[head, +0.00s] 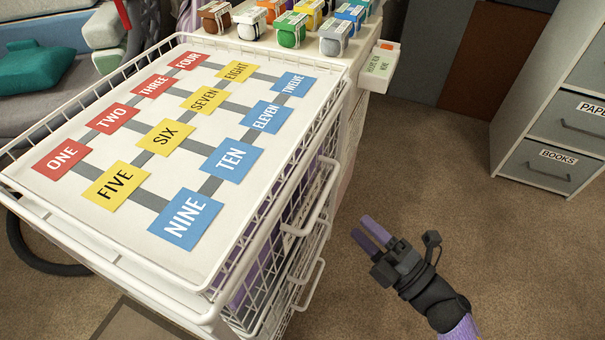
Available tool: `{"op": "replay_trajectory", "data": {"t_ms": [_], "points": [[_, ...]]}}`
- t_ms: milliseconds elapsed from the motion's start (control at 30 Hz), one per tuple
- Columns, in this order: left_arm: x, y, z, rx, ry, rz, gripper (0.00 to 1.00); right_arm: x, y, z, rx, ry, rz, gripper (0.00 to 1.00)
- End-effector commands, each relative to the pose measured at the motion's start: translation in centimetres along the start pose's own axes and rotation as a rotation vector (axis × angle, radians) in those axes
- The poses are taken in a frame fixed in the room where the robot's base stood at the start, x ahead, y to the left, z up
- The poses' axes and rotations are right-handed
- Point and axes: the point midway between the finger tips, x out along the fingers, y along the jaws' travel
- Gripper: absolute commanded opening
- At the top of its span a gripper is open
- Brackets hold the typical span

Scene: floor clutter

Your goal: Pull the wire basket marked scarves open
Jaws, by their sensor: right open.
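A white wire basket unit (205,312) stands at the left, its front facing right. An upper wire basket with a white handle (318,205) and a lower one with another handle (312,285) show at a steep angle. Purple material shows through the mesh. No scarves label is readable, so I cannot tell which basket bears it. Both baskets look shut. My right gripper (361,226) is open and empty, to the right of the handles and apart from them, with its purple fingers pointing up and left. My left gripper is out of view.
A white board with number cards (165,138) lies on top of the unit, inside a wire rim. A cabinet with a BOOKS drawer (548,165) is at the right. The brown carpet (430,160) between is clear.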

Motion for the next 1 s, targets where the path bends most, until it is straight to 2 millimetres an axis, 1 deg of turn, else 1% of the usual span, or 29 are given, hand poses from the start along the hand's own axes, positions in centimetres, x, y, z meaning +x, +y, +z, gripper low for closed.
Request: {"op": "replay_trajectory", "data": {"t_ms": [33,133,300,433,500,600,800,833,867,900,967,1000], "points": [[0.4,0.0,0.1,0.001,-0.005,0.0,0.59,0.2,-0.5,-0.1,0.001,0.003,-0.001,0.53],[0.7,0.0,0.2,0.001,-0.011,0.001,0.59,1.8,-0.3,-0.1,-0.002,0.005,0.002,0.53],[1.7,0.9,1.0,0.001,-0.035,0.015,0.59,6.1,-0.3,-0.1,-0.001,0.005,0.003,0.53],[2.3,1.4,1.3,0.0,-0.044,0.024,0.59,8.5,-0.3,-0.1,-0.001,0.004,0.001,0.53],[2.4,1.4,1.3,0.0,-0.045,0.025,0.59,9.3,-0.2,-0.1,0.001,0.003,0.001,0.53],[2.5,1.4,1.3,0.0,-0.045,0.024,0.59,9.9,-0.1,-0.1,-0.001,0.003,0.0,0.53],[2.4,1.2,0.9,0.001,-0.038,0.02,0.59,9.9,0.0,-0.1,-0.001,0.003,0.0,0.53],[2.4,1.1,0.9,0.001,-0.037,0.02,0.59,9.9,0.0,-0.1,-0.001,0.003,0.0,0.48],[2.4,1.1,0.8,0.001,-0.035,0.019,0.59,9.9,0.0,-0.1,-0.001,0.003,0.0,0.42],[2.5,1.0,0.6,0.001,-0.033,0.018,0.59,9.9,0.0,-0.1,-0.001,0.003,0.0,0.34],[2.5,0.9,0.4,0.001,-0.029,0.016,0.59,9.9,0.0,-0.1,-0.001,0.003,0.0,0.21],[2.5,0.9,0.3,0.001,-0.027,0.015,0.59,9.9,0.0,-0.1,-0.001,0.003,0.0,0.12]]}}
